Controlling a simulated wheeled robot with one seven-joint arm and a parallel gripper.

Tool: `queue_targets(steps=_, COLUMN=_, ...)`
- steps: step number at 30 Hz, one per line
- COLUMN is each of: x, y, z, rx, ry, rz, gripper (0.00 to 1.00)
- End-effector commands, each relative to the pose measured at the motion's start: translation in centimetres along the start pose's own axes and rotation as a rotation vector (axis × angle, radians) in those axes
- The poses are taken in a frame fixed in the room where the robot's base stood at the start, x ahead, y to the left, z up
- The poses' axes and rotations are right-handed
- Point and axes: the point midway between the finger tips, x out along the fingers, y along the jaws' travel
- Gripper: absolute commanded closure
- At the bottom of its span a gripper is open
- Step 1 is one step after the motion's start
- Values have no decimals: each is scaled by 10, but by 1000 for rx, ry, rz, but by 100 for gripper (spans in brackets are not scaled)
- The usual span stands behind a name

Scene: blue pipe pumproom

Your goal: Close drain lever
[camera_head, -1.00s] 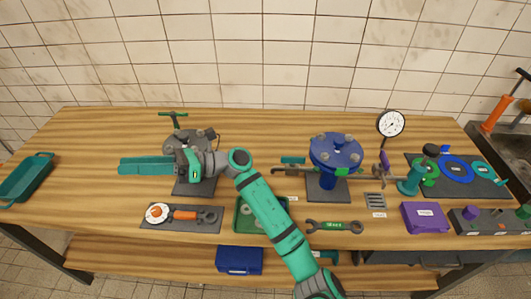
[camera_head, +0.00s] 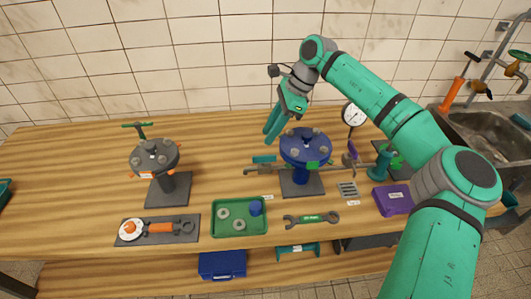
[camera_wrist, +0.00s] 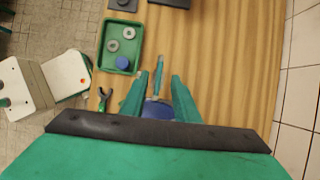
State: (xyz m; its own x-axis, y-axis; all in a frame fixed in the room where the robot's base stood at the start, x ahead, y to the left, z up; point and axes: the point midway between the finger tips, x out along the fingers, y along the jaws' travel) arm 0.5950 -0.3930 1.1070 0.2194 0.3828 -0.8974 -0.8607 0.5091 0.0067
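A blue round vessel (camera_head: 306,148) with a bolted lid stands on a dark plate on the bench. A thin pipe on its left carries a teal lever handle (camera_head: 264,159); a purple lever (camera_head: 352,151) stands on its right side. No readable label tells which is the drain lever. My gripper (camera_head: 273,134) points down above the vessel's left side, close over the teal handle. In the wrist view my gripper (camera_wrist: 159,76) is open and empty, with the teal handle (camera_wrist: 160,63) showing between and beyond the fingertips. The vessel is mostly hidden there behind my gripper.
A pressure gauge (camera_head: 353,114) and a floor-style grate (camera_head: 348,189) are right of the vessel. A green tray (camera_head: 216,230), a wrench (camera_head: 312,219) and a purple box (camera_head: 392,200) lie in front. A grey vessel (camera_head: 153,156) stands left, with free bench between.

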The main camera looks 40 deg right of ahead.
Motion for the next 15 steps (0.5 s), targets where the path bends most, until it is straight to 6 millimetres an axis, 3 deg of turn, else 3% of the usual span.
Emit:
queue_targets(steps=3, x=-16, y=0, z=-19, rx=11, ry=54, rz=-11, gripper=72)
queue_targets(steps=6, x=-16, y=-1, z=-24, rx=13, ry=66, rz=-13, gripper=72)
queue_targets(steps=15, x=28, y=-1, z=-25, rx=12, ry=64, rz=-11, gripper=72)
